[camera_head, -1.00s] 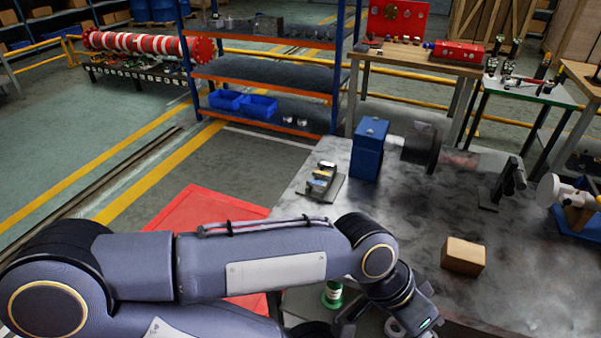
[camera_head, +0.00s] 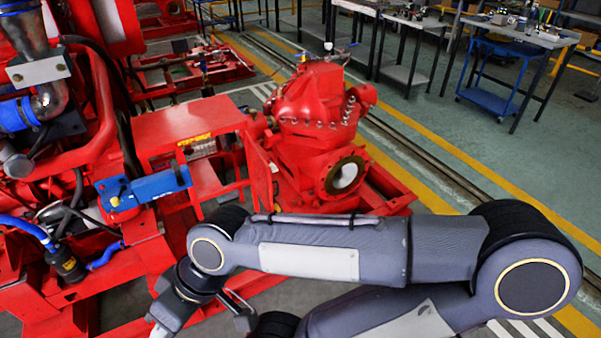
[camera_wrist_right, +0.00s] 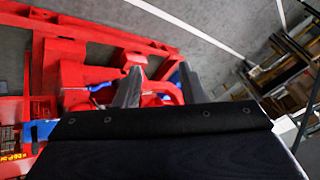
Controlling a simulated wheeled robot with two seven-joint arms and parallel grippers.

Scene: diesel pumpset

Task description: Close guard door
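The red coupling guard (camera_head: 188,122) stands between the engine and the red pump (camera_head: 318,120) in the head view. A red panel that looks like the guard door (camera_head: 262,180) stands out from the guard's right end, beside the pump, so it appears open. My right gripper (camera_wrist_right: 158,72) shows two separated fingers with nothing between them in the wrist view. Red frame parts lie beyond the fingertips. In the head view my right arm comes in from the right, and its wrist is low, in front of and below the guard. My left gripper is not in view.
The red engine (camera_head: 60,130) with hoses fills the left side. A blue and red device (camera_head: 150,187) sits in front of the guard. The red base frame (camera_head: 390,195) runs under the pump. Open floor with yellow lines (camera_head: 470,165) lies to the right, with workbenches behind.

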